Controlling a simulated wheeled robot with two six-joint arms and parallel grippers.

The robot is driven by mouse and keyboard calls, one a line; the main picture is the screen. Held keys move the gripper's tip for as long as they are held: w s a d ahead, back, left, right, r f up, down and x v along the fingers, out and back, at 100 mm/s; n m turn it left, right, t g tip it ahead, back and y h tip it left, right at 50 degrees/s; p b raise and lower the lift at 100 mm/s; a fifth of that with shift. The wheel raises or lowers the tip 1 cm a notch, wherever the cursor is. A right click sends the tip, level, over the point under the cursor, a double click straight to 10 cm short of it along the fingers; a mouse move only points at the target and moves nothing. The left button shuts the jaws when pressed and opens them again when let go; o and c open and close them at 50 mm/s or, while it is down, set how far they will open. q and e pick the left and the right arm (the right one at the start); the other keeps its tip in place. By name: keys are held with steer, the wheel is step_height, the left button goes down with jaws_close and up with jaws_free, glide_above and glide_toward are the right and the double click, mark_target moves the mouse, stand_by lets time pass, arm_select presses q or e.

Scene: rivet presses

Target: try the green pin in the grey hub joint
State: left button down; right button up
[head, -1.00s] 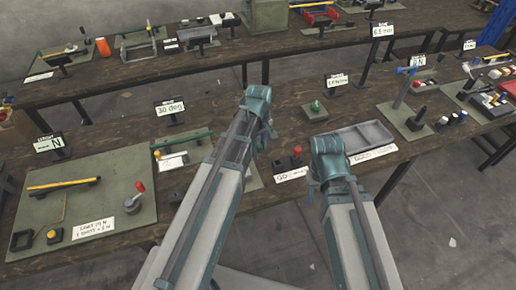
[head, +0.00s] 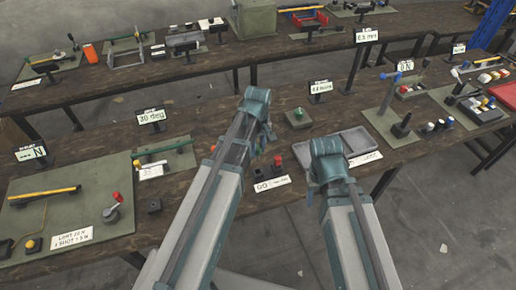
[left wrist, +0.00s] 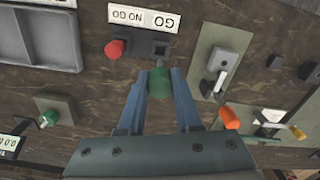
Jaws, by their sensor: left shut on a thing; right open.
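My left gripper (left wrist: 160,84) is shut on a green piece, taken as the green pin (left wrist: 159,83); a short grey tip shows beyond the fingers. In the head view my left gripper (head: 258,150) is mostly hidden by its arm. Just beyond the pin in the wrist view are the dark gauge blocks (left wrist: 150,48) with a GO / NO GO card. A grey block with a lever (left wrist: 224,65) sits on a green board; I cannot tell whether it is the grey hub joint. My right gripper (head: 312,190) is open, mostly hidden, near the bench's front edge.
A red-topped part (head: 302,155) stands beside the gauge. A grey tray (head: 360,140) lies to the right. Another green piece (head: 299,115) sits on a small plate farther back. A green board (head: 60,205) with a red-handled lever is at left. Bare wood shows between stations.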

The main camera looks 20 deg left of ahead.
mark_target(258, 161)
arm_select(q)
steer(key=shift+f+b, duration=2.55)
steer(key=shift+f, duration=0.15)
steer(key=shift+f+b, duration=1.95)
steer(key=shift+f, duration=0.05)
steer(key=c, duration=0.5)
jaws_free()
steer(key=shift+r, duration=0.1)
step_height(258, 161, up, 14)
steer(key=p, duration=1.4)
